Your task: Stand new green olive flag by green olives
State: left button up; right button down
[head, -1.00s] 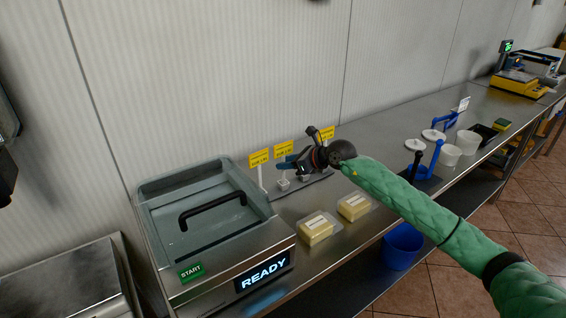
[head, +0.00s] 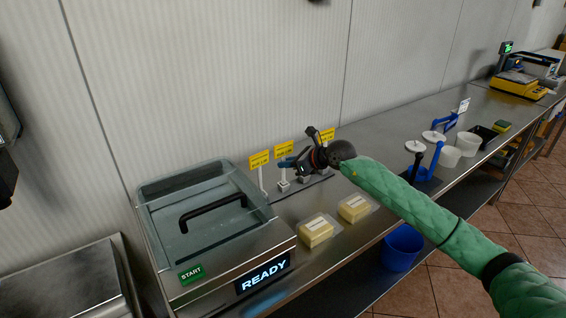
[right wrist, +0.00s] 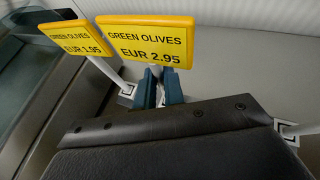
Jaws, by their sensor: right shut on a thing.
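My right gripper (head: 287,164) is shut on the white post of a yellow flag (head: 284,149). In the right wrist view this flag (right wrist: 147,42) reads GREEN OLIVES EUR 2.95, and the blue-grey fingers (right wrist: 160,88) are on both sides of its post just below the sign. The flag is upright. A second yellow flag (head: 259,158) stands to its left; in the right wrist view this one (right wrist: 75,38) reads GREEN OLIVES EUR 1.95. A third yellow flag (head: 327,134) is behind the gripper to the right, its text unreadable. My left gripper is out of view.
A sealing machine (head: 215,240) showing READY stands at left. Two packs (head: 315,231) (head: 354,207) lie in front of the flags. White tubs (head: 450,156), blue tools (head: 434,160) and a yellow scale (head: 517,84) are farther right. The wall is close behind.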

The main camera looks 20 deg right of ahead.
jog(key=shift+r+p, duration=0.55)
jog(key=shift+r, duration=1.45)
jog(key=shift+r, duration=0.65)
notch_tip(320, 180, up, 5)
jog(key=p, duration=0.2)
send_over(285, 149)
jog(key=shift+s+d+r, duration=0.1)
jog(key=shift+s+d, duration=0.2)
jog(key=shift+s, duration=0.05)
jog(key=s+d+b, duration=0.3)
jog(key=s+b, duration=0.2)
jog(key=s, duration=0.4)
jog(key=s+d+b, duration=0.3)
jog(key=s+b, duration=0.1)
jog(key=s, duration=0.5)
jog(key=shift+s+d+b, duration=0.35)
jog(key=shift+s+d, duration=0.05)
